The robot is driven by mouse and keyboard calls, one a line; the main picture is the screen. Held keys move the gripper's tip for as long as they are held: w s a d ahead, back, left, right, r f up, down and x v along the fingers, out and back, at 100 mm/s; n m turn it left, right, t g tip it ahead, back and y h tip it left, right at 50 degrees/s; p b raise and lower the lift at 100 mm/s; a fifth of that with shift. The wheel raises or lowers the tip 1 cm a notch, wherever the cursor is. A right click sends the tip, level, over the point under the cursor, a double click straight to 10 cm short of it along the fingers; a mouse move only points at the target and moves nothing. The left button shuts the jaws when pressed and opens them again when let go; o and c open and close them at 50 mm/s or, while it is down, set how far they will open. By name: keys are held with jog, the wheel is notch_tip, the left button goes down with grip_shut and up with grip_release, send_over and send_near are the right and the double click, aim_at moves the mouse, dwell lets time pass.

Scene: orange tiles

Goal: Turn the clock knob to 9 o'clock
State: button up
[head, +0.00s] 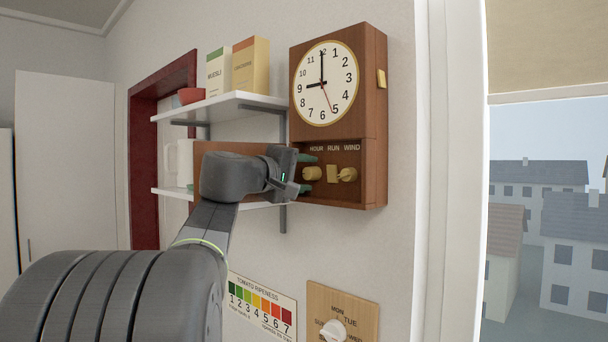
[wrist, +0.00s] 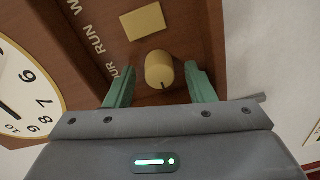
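The wall clock (head: 325,83) has a brown wooden case. Its short hand points at 9, its long hand at 12, and a thin red hand toward 5. Below the dial, a yellow knob (head: 312,173) sits under the HOUR label; it also shows in the wrist view (wrist: 160,69), with a dark mark on its rim. My gripper (head: 303,173) is open in front of the panel. In the wrist view its green fingers (wrist: 160,80) stand on either side of the HOUR knob, with gaps visible on both sides.
A yellow RUN plate (head: 331,174) and a yellow WIND knob (head: 348,175) sit right of the HOUR knob. White shelves (head: 222,104) with boxes and a red bowl (head: 191,96) are left of the clock. A dial board (head: 357,312) hangs below.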

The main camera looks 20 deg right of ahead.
jog(key=b+v, duration=0.4)
jog(key=v, duration=1)
jog(key=shift+d+r, duration=0.15)
jog(key=p+x, duration=0.4)
jog(key=x, duration=0.8)
jog(key=shift+w+d, duration=0.2)
jog(key=shift+d, duration=0.15)
jog(key=shift+w+d, duration=0.2)
jog(key=shift+d, duration=0.2)
jog(key=shift+a, duration=0.1)
